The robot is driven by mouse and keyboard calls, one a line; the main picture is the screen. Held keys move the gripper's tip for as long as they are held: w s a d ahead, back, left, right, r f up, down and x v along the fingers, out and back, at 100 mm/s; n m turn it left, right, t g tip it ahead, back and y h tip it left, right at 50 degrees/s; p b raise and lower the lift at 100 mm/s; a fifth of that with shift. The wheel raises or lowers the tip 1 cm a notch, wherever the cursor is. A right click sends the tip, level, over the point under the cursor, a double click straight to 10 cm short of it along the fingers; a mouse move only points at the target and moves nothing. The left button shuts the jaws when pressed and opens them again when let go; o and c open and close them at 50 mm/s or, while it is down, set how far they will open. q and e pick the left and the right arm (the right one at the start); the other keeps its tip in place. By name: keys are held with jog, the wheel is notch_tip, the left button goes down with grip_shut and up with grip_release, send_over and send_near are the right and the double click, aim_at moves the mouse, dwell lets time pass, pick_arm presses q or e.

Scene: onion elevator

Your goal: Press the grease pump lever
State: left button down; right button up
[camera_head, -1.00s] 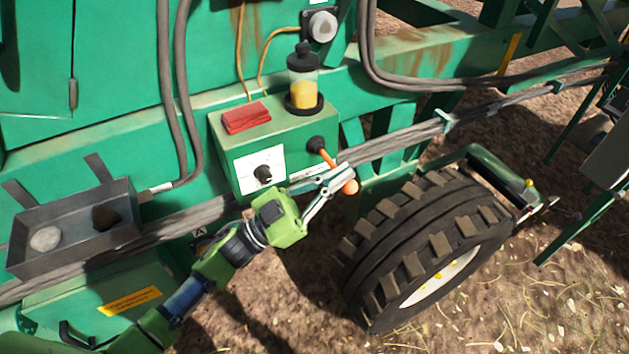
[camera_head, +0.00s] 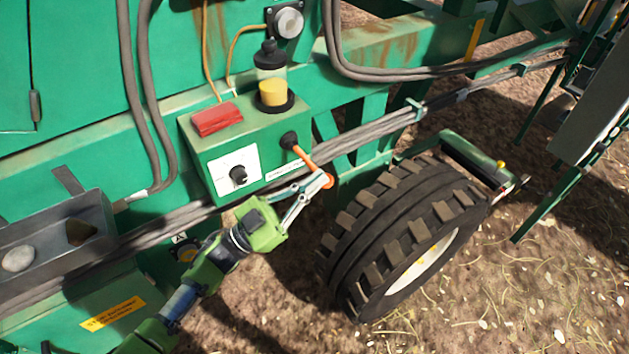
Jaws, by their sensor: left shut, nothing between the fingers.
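The grease pump lever (camera_head: 305,157) is an orange rod on a black pivot at the right of a green box (camera_head: 205,148). It slants down to the right and ends in an orange ball. A clear reservoir with yellow grease (camera_head: 272,93) and a black cap stands on the box. My left gripper (camera_head: 322,178) is shut and empty. Its fingertips overlap the lever's lower end and partly cover the ball; whether they touch it I cannot tell. My right gripper is not in view.
A large black tyre (camera_head: 395,235) stands just right of and below the lever. A red block (camera_head: 217,120) lies on the box, and a black knob (camera_head: 238,175) is on its front. A grey tray (camera_head: 60,235) is at the left. Hoses run behind my gripper.

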pick_arm(q)
notch_tip(320, 180, down, 8)
jog(key=m+g+b, duration=0.5)
jog(key=m+b, duration=0.4)
jog(key=b, duration=0.3)
jog(key=shift+w+a+g+h, duration=0.3)
jog(key=shift+w+a+g, duration=0.05)
jog(key=shift+w+g, duration=0.1)
